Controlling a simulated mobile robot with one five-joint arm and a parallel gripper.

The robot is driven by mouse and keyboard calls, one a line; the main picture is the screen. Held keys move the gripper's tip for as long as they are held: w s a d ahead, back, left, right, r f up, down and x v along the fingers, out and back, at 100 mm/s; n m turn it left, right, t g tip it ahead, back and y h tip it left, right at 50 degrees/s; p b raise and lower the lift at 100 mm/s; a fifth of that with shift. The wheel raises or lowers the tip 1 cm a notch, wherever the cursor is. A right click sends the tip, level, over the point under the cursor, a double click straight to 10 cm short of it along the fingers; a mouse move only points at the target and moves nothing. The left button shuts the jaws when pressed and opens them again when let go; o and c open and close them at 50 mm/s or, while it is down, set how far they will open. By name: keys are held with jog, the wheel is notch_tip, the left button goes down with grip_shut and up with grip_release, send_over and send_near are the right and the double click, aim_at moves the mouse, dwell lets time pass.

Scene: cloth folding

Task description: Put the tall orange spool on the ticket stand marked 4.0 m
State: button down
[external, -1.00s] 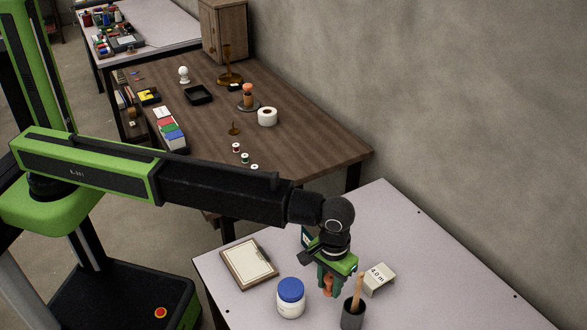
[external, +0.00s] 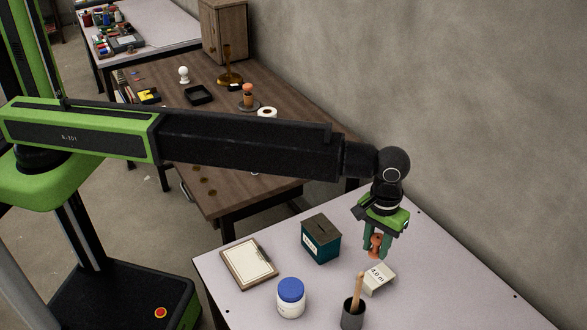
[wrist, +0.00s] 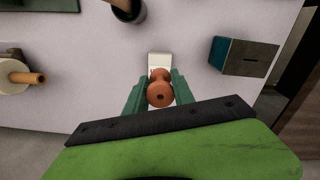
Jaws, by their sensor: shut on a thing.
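An orange spool (external: 376,241) is between the green fingers of my gripper (external: 376,250). My gripper is shut on it and holds it above the light table. The ticket stand (external: 379,278), a small pale block marked 4.0 m, stands on the table just below and in front of the gripper in the external view. In the wrist view, the spool (wrist: 160,88) sits between the fingertips (wrist: 160,92), seen end-on. The pale stand (wrist: 159,60) shows behind it and is partly hidden by it. The exact gap between spool and stand cannot be told.
A dark cup with a wooden stick (external: 353,312) stands in front of the stand. A teal box with a slot (external: 321,238) is to its left. The table's right part (external: 460,270) is clear.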

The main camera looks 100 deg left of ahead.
aim_at(368, 281)
notch_tip(368, 281, down, 11)
jog(key=b, duration=1)
jog(key=shift+d+r+b, duration=0.1)
jog(key=shift+r+b, duration=0.1)
jog(key=shift+b, duration=0.1)
jog(key=shift+r, duration=0.2)
jog(key=shift+f, duration=0.15)
jog(key=c, duration=1.1)
grip_release()
jog(key=shift+o, duration=0.2)
notch_tip(368, 281, up, 13)
jog(key=p, duration=1.2)
jog(key=shift+f+p, duration=0.2)
jog(key=shift+p, duration=0.15)
jog(key=shift+s+f, duration=0.1)
jog(key=shift+s, duration=0.2)
jog(key=s+d+m, duration=0.3)
jog(key=s+m, duration=0.9)
jog(key=s, duration=2.3)
jog(key=shift+m, duration=0.3)
